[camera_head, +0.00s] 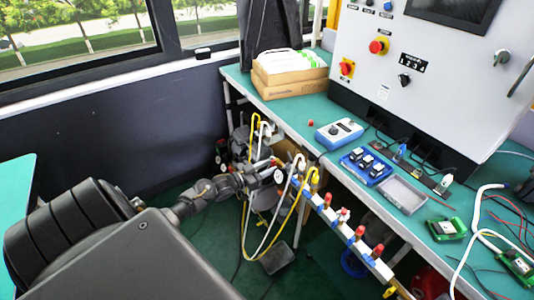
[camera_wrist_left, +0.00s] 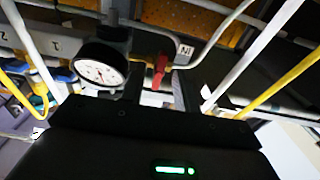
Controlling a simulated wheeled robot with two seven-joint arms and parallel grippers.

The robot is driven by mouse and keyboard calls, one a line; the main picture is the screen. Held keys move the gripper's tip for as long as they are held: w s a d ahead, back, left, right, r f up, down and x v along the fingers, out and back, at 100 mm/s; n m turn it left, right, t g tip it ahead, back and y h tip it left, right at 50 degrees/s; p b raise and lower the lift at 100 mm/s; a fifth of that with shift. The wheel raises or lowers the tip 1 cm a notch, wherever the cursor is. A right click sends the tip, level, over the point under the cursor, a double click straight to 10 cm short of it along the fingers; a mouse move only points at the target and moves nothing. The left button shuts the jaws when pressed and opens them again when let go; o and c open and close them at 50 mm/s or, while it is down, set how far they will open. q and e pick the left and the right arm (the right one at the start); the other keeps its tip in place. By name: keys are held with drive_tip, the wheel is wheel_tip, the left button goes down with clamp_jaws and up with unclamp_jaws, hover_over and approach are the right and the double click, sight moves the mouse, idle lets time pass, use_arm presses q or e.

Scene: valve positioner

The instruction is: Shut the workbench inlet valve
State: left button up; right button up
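The inlet valve's red handle (camera_wrist_left: 160,70) shows in the left wrist view, on a pipe beside a small white label (camera_wrist_left: 185,50) that seems to read "IN". My left gripper (camera_wrist_left: 158,88) is open, with one dark finger on each side of the handle. Gaps show between the handle and the fingers; I cannot tell if either touches. In the head view my left gripper (camera_head: 284,172) reaches the piping under the bench's front edge, and the handle there is hard to make out. My right gripper is not in view.
A round white-faced gauge (camera_wrist_left: 101,72) sits just left of the fingers. White hoses (camera_head: 287,190) and yellow hoses (camera_head: 303,195) hang close around the gripper. Several red-capped valves (camera_head: 342,214) line the bench's front rail. The green bench top (camera_head: 275,107) carries a blue-grey box (camera_head: 339,132).

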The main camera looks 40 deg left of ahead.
use_arm(q)
drive_tip(key=shift+s, duration=0.15)
drive_tip(key=v, duration=1)
drive_tip(key=shift+s, duration=0.25)
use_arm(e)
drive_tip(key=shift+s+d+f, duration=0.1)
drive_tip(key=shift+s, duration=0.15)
use_arm(q)
drive_tip(key=shift+a, duration=0.1)
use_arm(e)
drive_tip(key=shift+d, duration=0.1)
